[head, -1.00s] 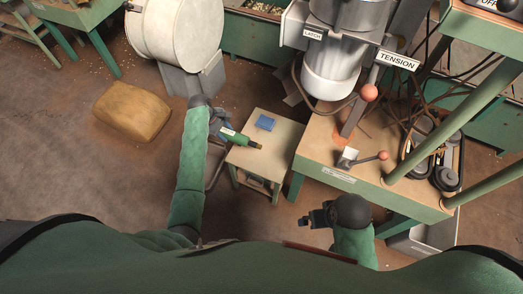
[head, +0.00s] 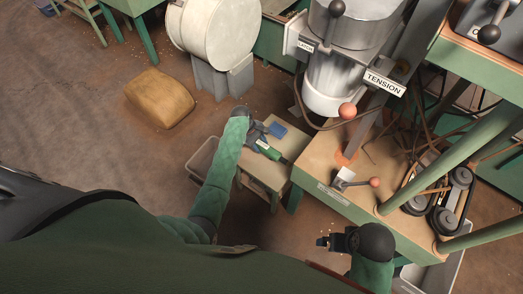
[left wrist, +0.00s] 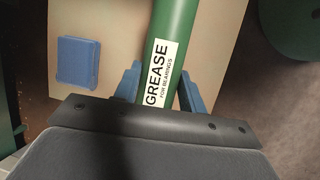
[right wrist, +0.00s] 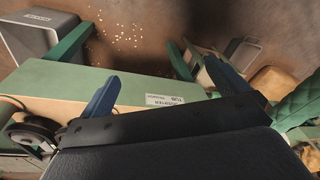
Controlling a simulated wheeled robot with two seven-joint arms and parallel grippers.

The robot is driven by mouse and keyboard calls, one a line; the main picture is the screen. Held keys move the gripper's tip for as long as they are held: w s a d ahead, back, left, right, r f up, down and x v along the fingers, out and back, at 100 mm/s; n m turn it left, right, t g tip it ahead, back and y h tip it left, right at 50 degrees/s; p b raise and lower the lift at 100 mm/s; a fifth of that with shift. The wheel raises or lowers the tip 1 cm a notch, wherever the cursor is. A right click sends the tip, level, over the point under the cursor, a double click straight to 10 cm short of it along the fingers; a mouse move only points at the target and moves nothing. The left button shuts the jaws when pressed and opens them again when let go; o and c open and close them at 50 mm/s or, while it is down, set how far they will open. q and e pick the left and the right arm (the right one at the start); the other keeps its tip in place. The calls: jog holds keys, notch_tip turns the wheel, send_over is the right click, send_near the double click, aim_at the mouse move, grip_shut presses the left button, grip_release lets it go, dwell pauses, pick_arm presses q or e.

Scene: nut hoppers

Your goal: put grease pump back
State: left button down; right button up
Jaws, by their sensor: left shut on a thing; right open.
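The grease pump (left wrist: 172,45) is a green cylinder with a white label reading GREASE FOR BEARINGS. My left gripper (left wrist: 158,90) is shut on it, with a blue finger on each side of the label. In the head view the pump (head: 268,151) is over the small light-topped stand, beside a blue block; I cannot tell whether it touches the top. My left gripper (head: 256,137) is at the pump's upper-left end. My right gripper (head: 325,242) is open and empty in front of the machine table; its blue fingers (right wrist: 155,82) stand wide apart in the right wrist view.
The small stand (head: 258,178) bears the blue block (head: 278,130), also seen in the left wrist view (left wrist: 78,61). The machine table (head: 322,178) with ball-ended levers stands right of it. A grey bin (head: 201,160) is left of the stand. A sack (head: 160,98) lies on the floor.

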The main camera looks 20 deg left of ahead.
aim_at(260, 149)
pick_arm(q)
jog(key=shift+f, duration=0.55)
notch_tip(260, 149, down, 3)
jog(key=shift+f, duration=0.3)
pick_arm(e)
jog(key=shift+w+d+f, duration=0.15)
jog(key=shift+f, duration=0.25)
jog(key=shift+w+d+f, duration=0.1)
jog(key=shift+f, duration=0.3)
pick_arm(q)
jog(key=c, duration=0.8)
grip_release()
pick_arm(e)
jog(key=shift+s, duration=0.25)
